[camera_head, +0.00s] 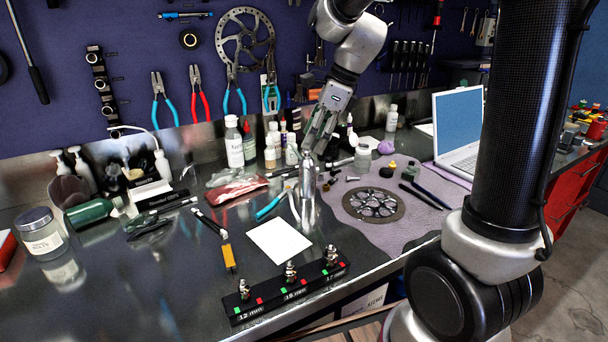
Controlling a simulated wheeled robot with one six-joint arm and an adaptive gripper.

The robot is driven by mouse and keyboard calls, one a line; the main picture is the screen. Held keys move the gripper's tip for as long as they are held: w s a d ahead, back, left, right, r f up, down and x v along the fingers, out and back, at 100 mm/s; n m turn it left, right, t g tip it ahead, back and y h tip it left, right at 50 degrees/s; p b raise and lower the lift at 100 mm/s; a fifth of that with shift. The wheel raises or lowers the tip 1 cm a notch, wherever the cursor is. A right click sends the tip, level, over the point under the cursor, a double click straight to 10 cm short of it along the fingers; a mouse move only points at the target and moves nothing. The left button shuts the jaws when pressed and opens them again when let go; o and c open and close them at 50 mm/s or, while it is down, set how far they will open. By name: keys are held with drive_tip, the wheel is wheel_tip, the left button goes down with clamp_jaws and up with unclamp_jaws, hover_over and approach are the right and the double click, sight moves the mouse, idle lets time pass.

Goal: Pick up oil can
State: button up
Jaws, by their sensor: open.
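A shiny silver can with a narrow top, which looks like the oil can (308,187), stands upright on the metal bench near the middle of the view. My gripper (318,146) hangs just above the can's top, with its fingers pointing down. It is open and I see nothing held in it. I cannot tell whether the fingertips touch the can's top or lie behind it.
White bottles (234,142) stand behind the can. A white card (278,241) and a black socket rail (290,287) lie in front. A chainring (373,203) lies on a purple cloth to the right, near a laptop (459,122). Pliers (196,95) hang behind.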

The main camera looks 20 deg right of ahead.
sight(301, 162)
drive_tip(key=shift+m, duration=0.3)
drive_tip(key=x, duration=0.8)
drive_tip(key=shift+w+a+f, duration=0.15)
drive_tip(key=shift+w, duration=0.15)
drive_tip(key=shift+c, duration=0.2)
clamp_jaws()
